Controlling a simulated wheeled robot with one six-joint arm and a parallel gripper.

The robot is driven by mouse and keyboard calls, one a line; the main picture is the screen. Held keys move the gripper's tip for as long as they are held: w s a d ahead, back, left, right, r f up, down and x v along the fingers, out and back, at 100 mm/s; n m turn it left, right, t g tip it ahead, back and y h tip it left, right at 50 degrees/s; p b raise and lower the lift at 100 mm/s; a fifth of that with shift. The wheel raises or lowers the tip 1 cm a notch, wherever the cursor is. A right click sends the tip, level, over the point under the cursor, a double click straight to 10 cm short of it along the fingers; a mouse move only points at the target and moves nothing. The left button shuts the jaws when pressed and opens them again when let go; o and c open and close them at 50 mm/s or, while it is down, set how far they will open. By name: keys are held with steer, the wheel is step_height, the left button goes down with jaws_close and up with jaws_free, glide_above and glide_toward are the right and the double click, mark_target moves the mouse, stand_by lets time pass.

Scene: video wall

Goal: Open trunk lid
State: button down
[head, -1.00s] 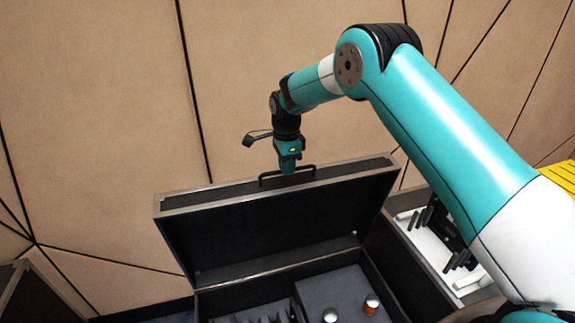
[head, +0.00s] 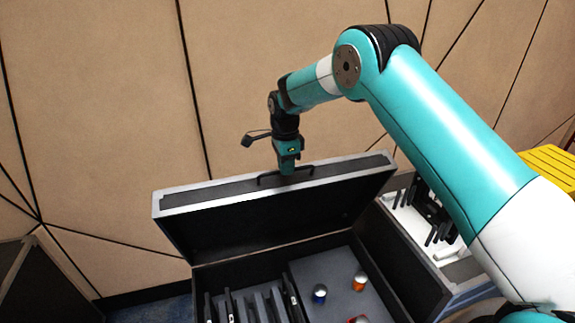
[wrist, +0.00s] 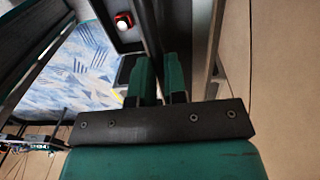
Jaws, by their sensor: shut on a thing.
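The trunk is a black case with metal edging. Its lid (head: 285,218) stands raised and tilted at the back of the open case body (head: 408,272) in the head view. My gripper (head: 287,172) is at the dark handle (head: 270,179) on the lid's upper edge and is shut on it.
A white tray (head: 412,218) with black items stands to the right. A panelled wall (head: 90,110) rises behind the lid.

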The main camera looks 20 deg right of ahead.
steer(key=c, duration=1.2)
jaws_free()
steer(key=shift+a, duration=0.3)
steer(key=shift+o, duration=0.2)
steer(key=shift+d, duration=0.3)
step_height(320, 180, up, 17)
steer(key=b, duration=0.3)
steer(key=shift+w+r, duration=0.2)
steer(key=shift+w, duration=0.05)
